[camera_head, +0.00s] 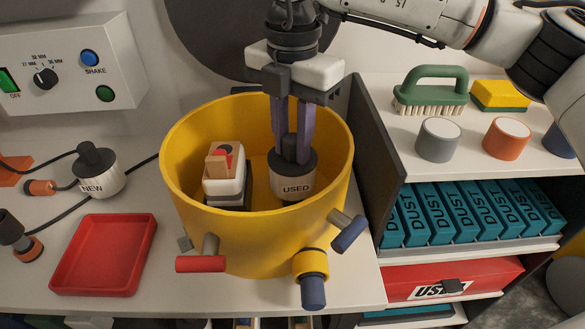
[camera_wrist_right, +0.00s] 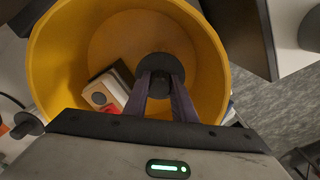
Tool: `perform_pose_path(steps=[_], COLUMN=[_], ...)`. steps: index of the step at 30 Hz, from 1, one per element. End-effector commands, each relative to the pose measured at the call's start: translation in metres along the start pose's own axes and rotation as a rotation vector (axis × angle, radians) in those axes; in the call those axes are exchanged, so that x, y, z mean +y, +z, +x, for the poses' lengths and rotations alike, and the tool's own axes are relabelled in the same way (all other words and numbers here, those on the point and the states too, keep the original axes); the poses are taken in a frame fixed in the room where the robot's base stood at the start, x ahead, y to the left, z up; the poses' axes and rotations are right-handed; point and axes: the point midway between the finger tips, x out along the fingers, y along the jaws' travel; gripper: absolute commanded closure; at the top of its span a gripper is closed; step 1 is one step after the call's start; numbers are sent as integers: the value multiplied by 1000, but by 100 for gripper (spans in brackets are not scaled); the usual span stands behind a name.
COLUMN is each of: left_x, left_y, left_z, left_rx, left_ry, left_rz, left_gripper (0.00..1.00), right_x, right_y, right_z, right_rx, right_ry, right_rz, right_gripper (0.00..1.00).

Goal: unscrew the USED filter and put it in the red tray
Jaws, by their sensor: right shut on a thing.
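The USED filter (camera_head: 294,184), white with a dark top and knob, stands upright inside the yellow tub (camera_head: 180,185). My right gripper (camera_head: 291,150) reaches down into the tub and is shut on the filter's dark knob. In the right wrist view the fingers (camera_wrist_right: 167,92) close on the dark round top of the USED filter (camera_wrist_right: 160,66). I cannot tell whether the filter is still seated on its thread. The red tray (camera_head: 103,254) lies empty on the bench, left of the tub. My left gripper is out of view.
A white and black block with a wooden and red top (camera_head: 225,175) stands in the tub left of the filter. The NEW filter (camera_head: 97,172) stands behind the tray. A dark upright panel (camera_head: 376,170) and a shelf of DUST boxes (camera_head: 465,213) are right of the tub.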

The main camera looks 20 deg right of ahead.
Motion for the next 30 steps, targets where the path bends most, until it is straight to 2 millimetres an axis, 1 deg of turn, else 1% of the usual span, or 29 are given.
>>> perform_pose_path(steps=[3,30], left_x=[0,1], left_y=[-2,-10], left_z=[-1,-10], left_rx=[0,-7], left_ry=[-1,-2], left_rz=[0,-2], left_gripper=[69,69], right_x=[0,0], right_y=[0,0], right_z=[0,-1], right_rx=[1,1], right_ry=[0,-1], right_rz=[-185,-1616], right_gripper=[100,100])
